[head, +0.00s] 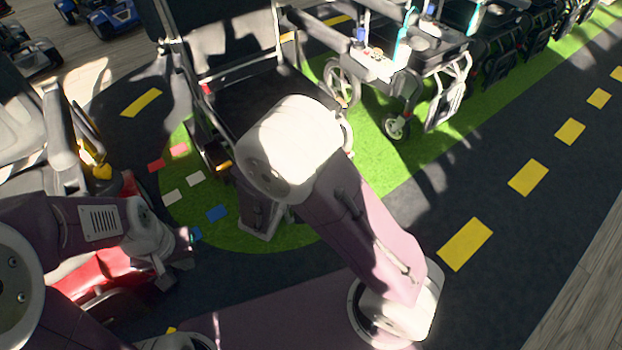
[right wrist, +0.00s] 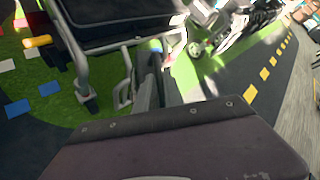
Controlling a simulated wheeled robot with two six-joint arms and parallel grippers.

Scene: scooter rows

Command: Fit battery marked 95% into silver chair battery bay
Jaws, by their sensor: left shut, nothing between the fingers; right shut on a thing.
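The silver chair (head: 250,95), with a dark seat and pale metal frame, stands at the upper middle of the head view. Its seat (right wrist: 120,12) and frame tubes also show at the top of the right wrist view. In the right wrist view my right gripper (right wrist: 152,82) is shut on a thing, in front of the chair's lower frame. I cannot make out the held thing, a 95% mark or the battery bay. My left gripper (head: 182,248) is shut and empty, beside a red scooter.
The red scooter (head: 95,268) stands at lower left. A green floor patch (head: 285,238) lies under the chair. Dark floor with yellow dashes (head: 466,243) is clear at right.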

